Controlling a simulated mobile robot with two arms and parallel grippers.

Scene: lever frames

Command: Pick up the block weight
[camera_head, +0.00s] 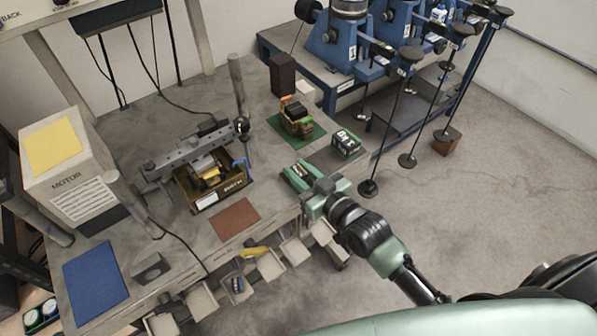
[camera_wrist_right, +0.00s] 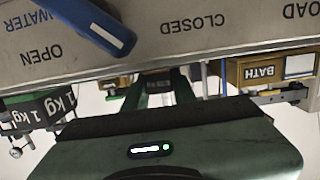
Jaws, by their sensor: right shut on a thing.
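My right gripper (camera_head: 301,177) is over the front right part of the bench. Its green fingers are shut on a small dark block with a pale label, which I take for the block weight (camera_wrist_right: 158,87). It shows between the fingertips in the right wrist view, mostly hidden. Its label is too small to read, and I cannot tell whether it touches the bench. A black block with white lettering (camera_head: 346,145) stands on the bench to the right of the gripper. The right wrist view shows a dark block marked 1 kg (camera_wrist_right: 45,110) at left. My left gripper is not in view.
A brown BATH box (camera_head: 211,190) under a metal rig stands left of the gripper. A green mat (camera_head: 314,138) with a small device lies behind. A red-brown mat (camera_head: 235,219) lies near the front edge. Open trays hang below that edge. Tall rods (camera_head: 399,105) stand at right.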

